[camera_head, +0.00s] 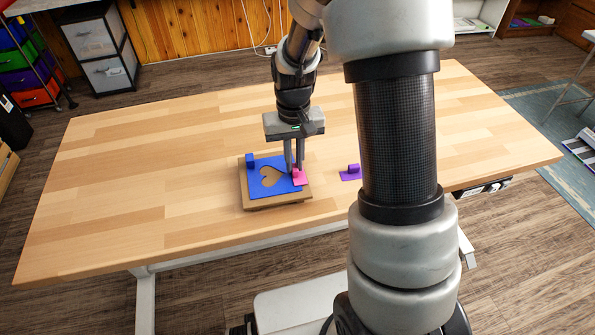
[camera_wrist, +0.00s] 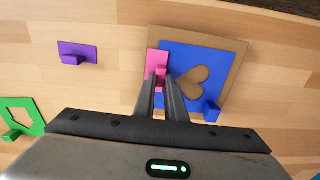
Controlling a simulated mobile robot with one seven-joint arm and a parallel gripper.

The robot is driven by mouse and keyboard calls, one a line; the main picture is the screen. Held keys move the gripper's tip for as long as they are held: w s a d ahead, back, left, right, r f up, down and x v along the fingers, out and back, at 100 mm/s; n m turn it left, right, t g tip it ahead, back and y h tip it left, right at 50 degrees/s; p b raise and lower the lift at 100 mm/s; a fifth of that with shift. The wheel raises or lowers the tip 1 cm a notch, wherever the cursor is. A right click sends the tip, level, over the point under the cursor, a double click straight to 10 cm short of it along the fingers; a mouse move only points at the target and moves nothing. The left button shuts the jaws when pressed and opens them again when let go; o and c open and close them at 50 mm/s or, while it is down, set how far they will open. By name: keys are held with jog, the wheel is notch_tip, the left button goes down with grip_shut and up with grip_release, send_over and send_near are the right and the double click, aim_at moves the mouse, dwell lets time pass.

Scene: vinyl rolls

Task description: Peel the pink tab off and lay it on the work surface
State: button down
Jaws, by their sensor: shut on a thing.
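The pink tab (camera_head: 300,180) is at the right edge of the blue sheet (camera_head: 262,187) on a brown board (camera_head: 248,204). It also shows in the wrist view (camera_wrist: 153,58), with its flat part on the board beside the blue sheet (camera_wrist: 229,63). My gripper (camera_head: 294,167) reaches down over the tab and is shut on its small upright grip. The fingers partly hide that grip in the wrist view (camera_wrist: 161,82). The blue sheet has a heart-shaped opening and a blue grip block at one corner.
A purple piece with a raised grip (camera_head: 350,173) lies on the wooden table (camera_head: 190,125) right of the board. A green piece (camera_wrist: 22,118) with a cut-out shows in the wrist view. The table left of the board is clear.

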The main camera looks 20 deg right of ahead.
jog(key=shift+r+p, duration=2.5)
jog(key=shift+r, duration=0.9)
